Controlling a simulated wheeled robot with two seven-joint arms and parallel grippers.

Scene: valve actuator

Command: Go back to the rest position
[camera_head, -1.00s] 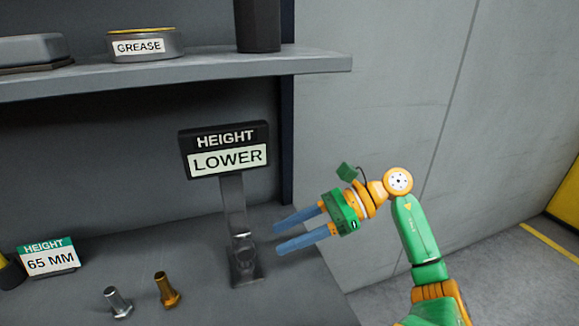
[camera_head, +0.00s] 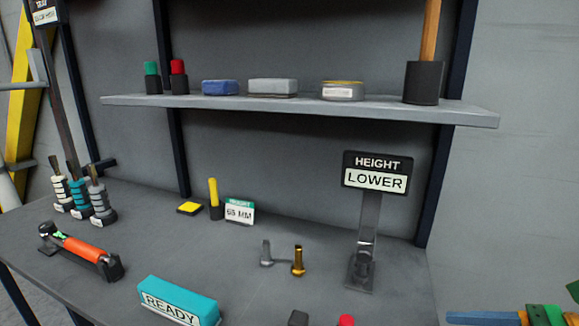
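My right gripper (camera_head: 453,319) shows only in part at the bottom right corner. Its blue finger points left, and the rest is cut off by the frame's edge, so I cannot tell its opening. No object shows at its visible fingertip. It is apart from the metal post (camera_head: 369,225), which carries a black sign (camera_head: 377,172) reading HEIGHT LOWER. My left gripper is not in view.
The grey bench (camera_head: 210,255) holds a teal READY block (camera_head: 178,301), an orange-handled tool (camera_head: 82,248), a silver bolt (camera_head: 266,254), a brass bolt (camera_head: 298,261) and a 65 MM card (camera_head: 239,212). A shelf (camera_head: 300,105) with containers spans above.

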